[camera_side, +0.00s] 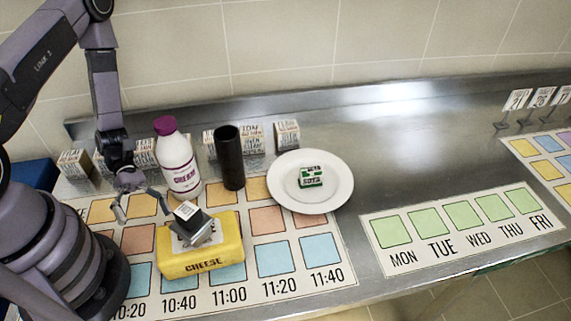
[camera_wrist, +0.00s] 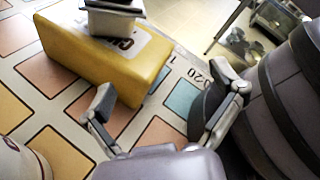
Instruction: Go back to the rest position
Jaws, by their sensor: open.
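My gripper (camera_side: 143,208) is open and empty at the left of the side view. It hangs low over the grid mat, left of a yellow cheese block (camera_side: 228,249). In the wrist view its two fingers (camera_wrist: 165,88) are spread apart with nothing between them. The cheese block (camera_wrist: 100,55) lies just beyond the left finger there. A small metal container (camera_side: 207,232) with a dark top sits on the cheese block. No rest position is marked in either view.
A white plate (camera_side: 336,189) holds a small green-and-white box (camera_side: 310,177). Several printed blocks line the back.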

